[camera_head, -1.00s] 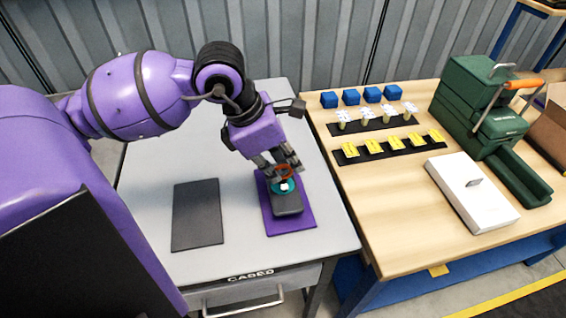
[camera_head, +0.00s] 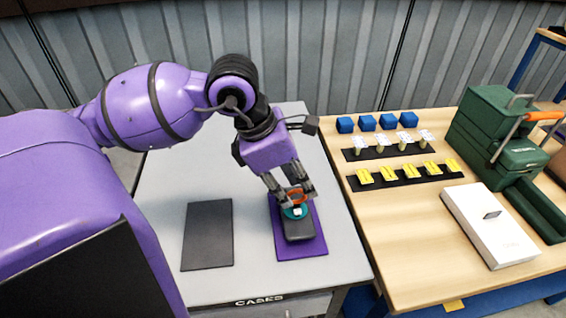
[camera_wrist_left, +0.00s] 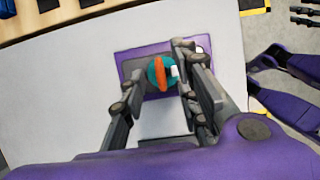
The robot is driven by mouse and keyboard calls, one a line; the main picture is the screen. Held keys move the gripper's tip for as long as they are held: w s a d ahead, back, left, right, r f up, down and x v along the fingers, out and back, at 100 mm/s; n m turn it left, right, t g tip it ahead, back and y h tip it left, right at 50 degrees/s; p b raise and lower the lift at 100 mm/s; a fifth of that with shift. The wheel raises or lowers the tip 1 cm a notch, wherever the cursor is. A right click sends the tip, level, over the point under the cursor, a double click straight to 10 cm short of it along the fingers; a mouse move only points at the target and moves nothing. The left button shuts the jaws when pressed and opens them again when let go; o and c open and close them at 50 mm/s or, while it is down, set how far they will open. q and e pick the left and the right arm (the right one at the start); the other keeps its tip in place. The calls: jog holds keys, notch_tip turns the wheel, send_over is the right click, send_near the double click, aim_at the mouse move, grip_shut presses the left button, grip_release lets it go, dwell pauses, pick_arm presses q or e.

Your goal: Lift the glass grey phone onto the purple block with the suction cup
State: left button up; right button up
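The dark grey phone (camera_head: 299,231) lies flat on the low purple block (camera_head: 312,248) on the grey cabinet top. The block also shows in the left wrist view (camera_wrist_left: 124,56). The teal suction cup (camera_head: 286,213) with its orange handle (camera_head: 297,195) and a small white part stands on the phone's upper half. It also shows in the left wrist view (camera_wrist_left: 160,73). My left gripper (camera_head: 291,194) is over the cup, its fingers open on either side of the handle, with a gap visible in the left wrist view (camera_wrist_left: 161,79).
A flat black pad (camera_head: 207,235) lies left of the purple block on the cabinet top (camera_head: 165,215). The wooden table (camera_head: 400,220) at right holds blue blocks (camera_head: 367,123), yellow pieces (camera_head: 408,172), a white box (camera_head: 490,226) and a green machine (camera_head: 492,130).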

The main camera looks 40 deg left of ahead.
pick_arm(q)
jog(key=v, duration=0.9)
jog(key=shift+r, duration=0.4)
jog(key=shift+s+f, duration=0.1)
jog(key=shift+s, duration=0.1)
